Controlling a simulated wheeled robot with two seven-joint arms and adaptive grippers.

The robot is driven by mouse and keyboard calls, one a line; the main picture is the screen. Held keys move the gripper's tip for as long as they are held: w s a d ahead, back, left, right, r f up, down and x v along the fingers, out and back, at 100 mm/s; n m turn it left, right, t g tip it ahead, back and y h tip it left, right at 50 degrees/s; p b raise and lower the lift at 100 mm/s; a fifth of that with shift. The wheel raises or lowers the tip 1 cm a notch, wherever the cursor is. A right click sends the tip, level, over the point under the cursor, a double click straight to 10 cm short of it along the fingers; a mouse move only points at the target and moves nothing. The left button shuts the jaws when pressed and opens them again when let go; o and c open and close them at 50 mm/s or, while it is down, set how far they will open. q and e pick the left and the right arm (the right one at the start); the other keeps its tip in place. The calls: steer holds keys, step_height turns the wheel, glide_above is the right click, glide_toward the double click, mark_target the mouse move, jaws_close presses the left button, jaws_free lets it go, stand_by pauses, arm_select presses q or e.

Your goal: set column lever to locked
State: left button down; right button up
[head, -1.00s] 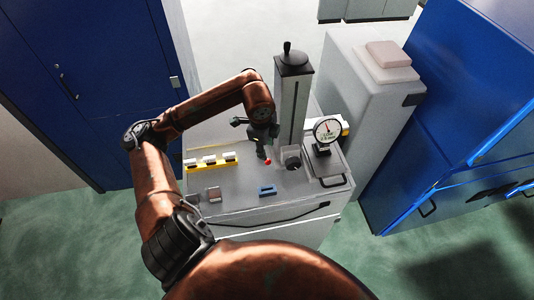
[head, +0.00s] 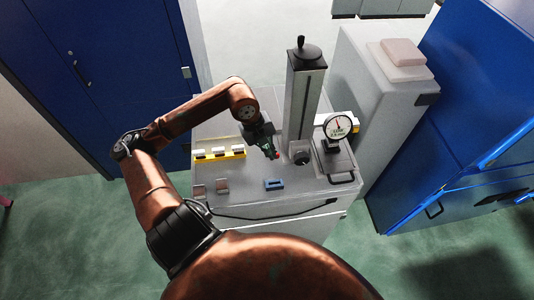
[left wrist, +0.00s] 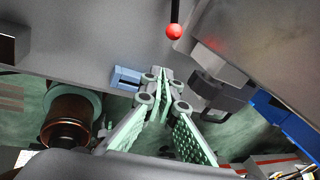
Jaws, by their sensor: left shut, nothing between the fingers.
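The column lever is a thin black rod ending in a red ball (left wrist: 173,32), seen at the top of the left wrist view. In the head view the red ball (head: 277,155) shows low, just left of the grey column (head: 303,100). My left gripper (head: 272,151) reaches down beside the ball, its fingers angled towards it. In the left wrist view the fingertips (left wrist: 164,78) are together and empty, with a visible gap to the ball. The lever's pivot is hidden. My right gripper is not in view.
A dial gauge (head: 338,126) and a black round knob (head: 302,157) are right of the lever. A yellow rack (head: 219,154) with white blocks stands left. A blue block (head: 274,184) lies in front. Bare grey bench top separates them.

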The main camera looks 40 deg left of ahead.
arm_select(q)
steer(key=s+a+r+m+t+h, duration=0.1)
steer(key=s+a+m+t, duration=0.5)
steer(key=m, duration=1.2)
steer(key=shift+g, duration=0.9)
steer(key=w+f, duration=0.1)
steer(key=f, duration=0.1)
steer(key=w+f, duration=0.1)
steer(key=f, duration=0.1)
steer(key=w+f+p, duration=0.1)
steer(key=w+f, duration=0.1)
steer(key=shift+w+f, duration=0.1)
steer(key=shift+f, duration=0.2)
steer(key=shift+w+d+f+p, duration=0.25)
steer(key=shift+w+d, duration=0.15)
steer(key=shift+w, duration=0.25)
steer(key=shift+w+d+f+p, duration=0.25)
steer(key=shift+w+d, duration=0.1)
steer(key=shift+w, duration=0.25)
steer(key=shift+w+d+f, duration=0.25)
steer(key=shift+w+d, duration=0.05)
steer(key=shift+w, duration=0.3)
